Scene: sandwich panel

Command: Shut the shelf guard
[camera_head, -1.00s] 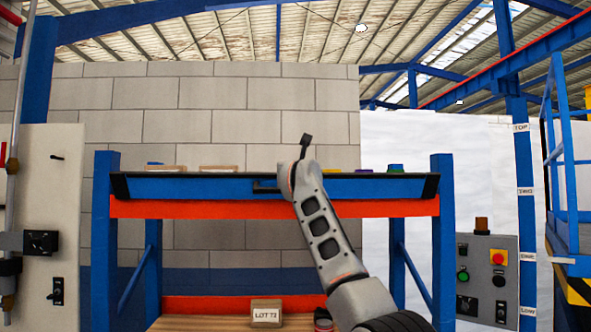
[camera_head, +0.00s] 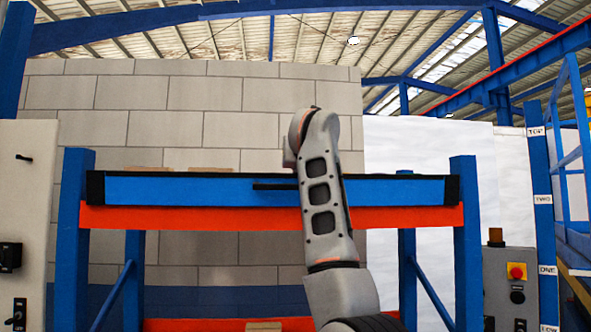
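The shelf guard (camera_head: 400,191) is a long blue panel with black ends and a black top edge. It runs across the front of the upper shelf, just above the orange beam (camera_head: 200,215). A dark handle (camera_head: 273,187) shows near its middle, its right end meeting the outline of my arm. My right arm rises from the bottom, right of centre, in front of the guard. Its wrist end reaches above the guard's top edge. The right gripper is hidden behind the arm, so contact with the guard cannot be told. My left gripper is not in view.
Blue rack posts (camera_head: 73,240) (camera_head: 466,245) stand on both sides. Tops of tan boxes (camera_head: 212,170) show just above the guard. A control box (camera_head: 510,285) stands at the right, and a pale cabinet (camera_head: 30,200) at the left. The space under the beam is largely open.

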